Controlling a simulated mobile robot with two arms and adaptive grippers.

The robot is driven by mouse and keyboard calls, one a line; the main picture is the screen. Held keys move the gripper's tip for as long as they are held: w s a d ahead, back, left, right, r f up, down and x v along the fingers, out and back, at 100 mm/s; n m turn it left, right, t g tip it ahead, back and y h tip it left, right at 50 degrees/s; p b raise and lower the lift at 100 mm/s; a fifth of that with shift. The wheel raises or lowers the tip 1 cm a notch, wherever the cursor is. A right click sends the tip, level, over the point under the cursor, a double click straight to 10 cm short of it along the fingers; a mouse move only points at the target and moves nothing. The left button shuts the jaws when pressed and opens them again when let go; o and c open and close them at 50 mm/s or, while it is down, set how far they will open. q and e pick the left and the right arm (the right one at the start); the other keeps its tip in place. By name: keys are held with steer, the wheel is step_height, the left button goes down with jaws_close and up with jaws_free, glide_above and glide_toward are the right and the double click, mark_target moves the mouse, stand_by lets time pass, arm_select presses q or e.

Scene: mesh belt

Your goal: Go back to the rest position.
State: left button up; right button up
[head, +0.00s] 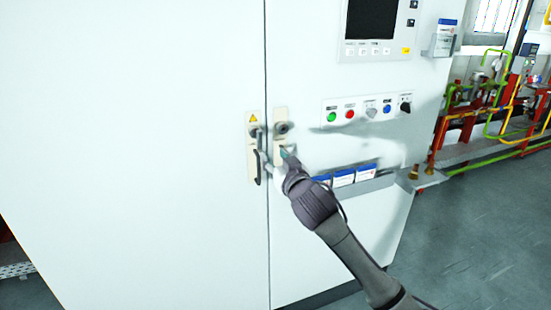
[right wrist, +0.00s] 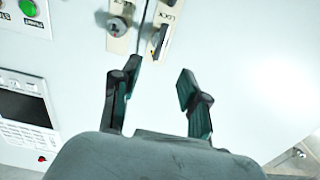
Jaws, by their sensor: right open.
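My right gripper (head: 287,154) is in front of a tall white cabinet (head: 150,150), close to the lock plates at its door seam. In the right wrist view the right gripper (right wrist: 157,80) has its two dark green fingers spread, with nothing between them. The left lock plate (head: 252,119) bears a yellow warning triangle and a dark handle. The right lock plate (head: 280,114) has a round lock, and its lower part is partly hidden by my gripper. I cannot tell whether the fingertips touch it. My left gripper is not in view.
A row of buttons (head: 367,109) and a screen panel (head: 371,19) are on the cabinet's right door. A shelf with blue-and-white booklets (head: 344,178) lies just right of my right arm. Coloured pipes (head: 490,95) stand at the far right. The grey floor (head: 480,240) at right is clear.

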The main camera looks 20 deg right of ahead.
stand_by(0.3)
step_height(320, 180, down, 24)
steer(key=s+d+g, duration=0.1)
steer(key=d+g, duration=0.1)
steer(key=g, duration=0.2)
steer(key=s+f+g+b, duration=0.1)
steer(key=s+f+g, duration=0.1)
steer(key=s+f, duration=0.7)
steer(key=s+d+f+n+g, duration=0.15)
steer(key=s+f, duration=0.35)
steer(key=f, duration=0.8)
steer(key=s+f+m+g+b, duration=0.1)
steer(key=s+f+g, duration=0.2)
steer(key=s+f, duration=0.55)
steer(key=s+a+f+g, duration=0.1)
steer(key=s+f+g, duration=0.1)
steer(key=s+f, duration=0.5)
steer(key=s+a+f+n+g, duration=0.1)
steer(key=s+f, duration=0.6)
steer(key=s, duration=1.1)
steer(key=s+a+f+g, duration=0.1)
steer(key=s+f+g, duration=0.2)
steer(key=s, duration=1)
step_height(320, 180, down, 4)
steer(key=shift+s+r+h+b, duration=0.1)
steer(key=shift+s+h+b, duration=0.05)
steer(key=shift+h+b, duration=0.15)
